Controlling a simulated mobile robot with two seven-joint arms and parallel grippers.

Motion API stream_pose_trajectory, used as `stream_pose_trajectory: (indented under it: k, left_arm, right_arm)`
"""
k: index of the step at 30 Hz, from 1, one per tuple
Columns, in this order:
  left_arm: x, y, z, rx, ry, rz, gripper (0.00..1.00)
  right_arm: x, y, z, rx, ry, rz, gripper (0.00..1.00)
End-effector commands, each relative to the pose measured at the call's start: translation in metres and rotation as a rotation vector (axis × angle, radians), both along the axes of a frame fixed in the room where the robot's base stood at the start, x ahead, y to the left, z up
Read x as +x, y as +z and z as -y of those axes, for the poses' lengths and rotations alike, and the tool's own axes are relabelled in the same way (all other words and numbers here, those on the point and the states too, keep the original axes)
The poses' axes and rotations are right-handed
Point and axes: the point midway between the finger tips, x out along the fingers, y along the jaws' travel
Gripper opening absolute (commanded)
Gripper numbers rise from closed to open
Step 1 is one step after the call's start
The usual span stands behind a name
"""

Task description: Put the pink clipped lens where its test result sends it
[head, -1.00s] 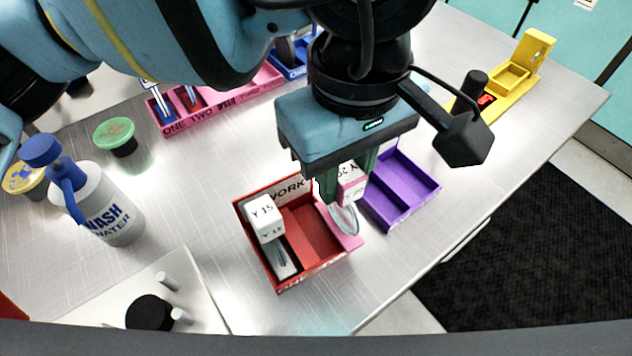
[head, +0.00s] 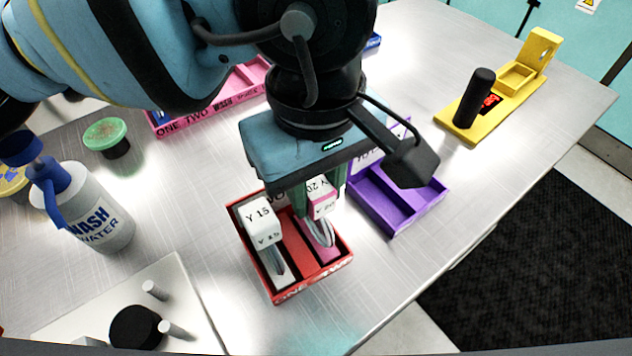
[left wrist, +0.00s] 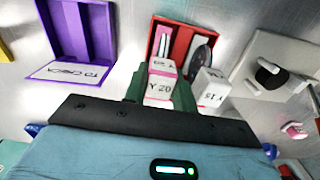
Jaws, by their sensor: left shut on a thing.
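The pink clipped lens (head: 322,232) has a white and pink clip marked Y 20 and a round clear lens below it. My left gripper (head: 320,194) is shut on its clip, which also shows between the fingers in the left wrist view (left wrist: 160,88). The lens is upright at the right, pink-floored compartment of the red work tray (head: 318,290); I cannot tell whether it touches the floor. A white clipped lens marked Y 15 (head: 260,222) stands in the tray's left compartment. The yellow tester (head: 460,127) has a red display too small to read. My right gripper is out of view.
An empty purple tray (head: 398,226), labelled TO CHECK in the left wrist view, stands right of the red tray. A pink tray (head: 228,98) lies behind. A wash water bottle (head: 105,222), a green-topped pot (head: 108,135) and a white board (head: 90,295) are left.

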Motion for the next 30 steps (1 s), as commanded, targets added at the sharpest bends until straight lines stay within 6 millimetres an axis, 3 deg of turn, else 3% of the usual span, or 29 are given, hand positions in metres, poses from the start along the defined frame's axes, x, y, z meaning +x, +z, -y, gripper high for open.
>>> stream_pose_trajectory:
  k: [5,6,11,23,30]
  left_arm:
    - [0.000,-0.004,0.000,0.000,0.000,-0.002,0.00]
    - [0.000,-0.004,0.000,0.000,0.000,-0.001,0.29]
    - [0.000,-0.004,0.000,-0.001,0.000,-0.001,0.48]
    - [0.000,0.004,0.000,-0.001,0.001,0.002,0.48]
    - [0.001,0.046,0.001,-0.002,0.001,0.002,0.48]
  right_arm:
    - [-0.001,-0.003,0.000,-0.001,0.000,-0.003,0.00]
    - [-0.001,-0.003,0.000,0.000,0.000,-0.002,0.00]
    - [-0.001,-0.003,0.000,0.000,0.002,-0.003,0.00]
    - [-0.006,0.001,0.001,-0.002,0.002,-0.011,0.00]
    - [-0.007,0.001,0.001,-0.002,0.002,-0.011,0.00]
